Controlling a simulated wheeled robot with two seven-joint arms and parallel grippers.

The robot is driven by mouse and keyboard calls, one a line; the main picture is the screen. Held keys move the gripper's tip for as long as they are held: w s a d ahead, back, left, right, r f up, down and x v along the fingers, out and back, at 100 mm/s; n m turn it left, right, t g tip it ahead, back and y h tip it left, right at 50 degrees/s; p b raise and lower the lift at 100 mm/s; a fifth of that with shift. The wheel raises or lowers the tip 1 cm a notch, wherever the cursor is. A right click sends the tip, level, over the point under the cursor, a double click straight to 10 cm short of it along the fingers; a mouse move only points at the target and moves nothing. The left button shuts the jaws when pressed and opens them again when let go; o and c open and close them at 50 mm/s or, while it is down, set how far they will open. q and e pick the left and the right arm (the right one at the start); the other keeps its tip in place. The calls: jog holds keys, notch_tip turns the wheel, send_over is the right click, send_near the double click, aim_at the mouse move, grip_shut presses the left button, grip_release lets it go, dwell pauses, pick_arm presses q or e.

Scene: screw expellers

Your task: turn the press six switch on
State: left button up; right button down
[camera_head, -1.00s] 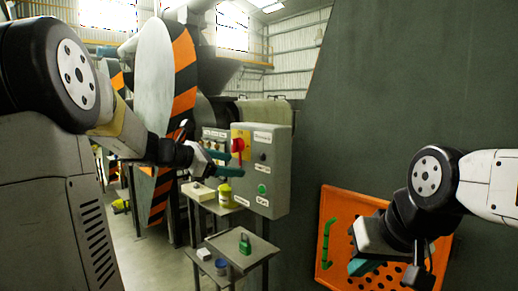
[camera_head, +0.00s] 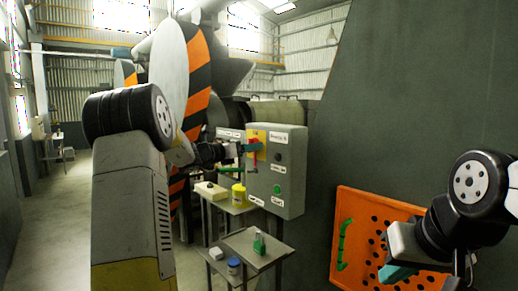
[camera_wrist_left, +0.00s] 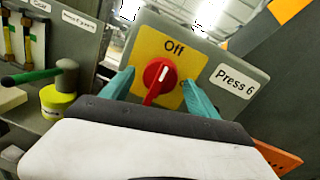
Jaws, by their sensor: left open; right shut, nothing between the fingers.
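The press six switch is a red rotary knob (camera_wrist_left: 157,80) on a yellow plate marked "Off" at the top, beside a "Press 6" label (camera_wrist_left: 233,80) in the left wrist view. Its white mark points up, toward "Off". My left gripper (camera_wrist_left: 159,84) is open, with a teal finger on each side of the knob; I cannot tell whether they touch it. In the head view the grey control box (camera_head: 291,170) carries the switch, mostly hidden by my left gripper (camera_head: 246,149). My right gripper (camera_head: 397,272) is shut and empty at the lower right, away from the box.
A green button (camera_head: 277,189) is lower on the box. A yellow container (camera_head: 238,195) stands left of it. A low grey table (camera_head: 262,258) holds a green padlock (camera_head: 259,244) and a blue-and-white jar (camera_head: 233,266). An orange perforated panel (camera_head: 347,205) is at the right.

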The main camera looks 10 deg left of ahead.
pick_arm(q)
jog(key=shift+c, duration=0.2)
jog(key=c, duration=1.3)
jog(key=shift+m, duration=0.3)
jog(key=m, duration=0.3)
jog(key=shift+w+a+m, duration=0.1)
jog(key=shift+m, duration=0.3)
jog(key=m, duration=0.4)
jog(key=shift+a+f+m+h, duration=0.1)
jog(key=shift+m+h, duration=0.2)
jog(key=shift+m, duration=0.1)
jog(key=m, duration=0.4)
jog(key=shift+w+m+h, duration=0.1)
jog(key=shift+m+h, duration=0.2)
jog(key=shift+m, duration=0.1)
jog(key=shift+a+m+h, duration=0.1)
jog(key=shift+m+h, duration=0.2)
jog(key=shift+m, duration=2.1)
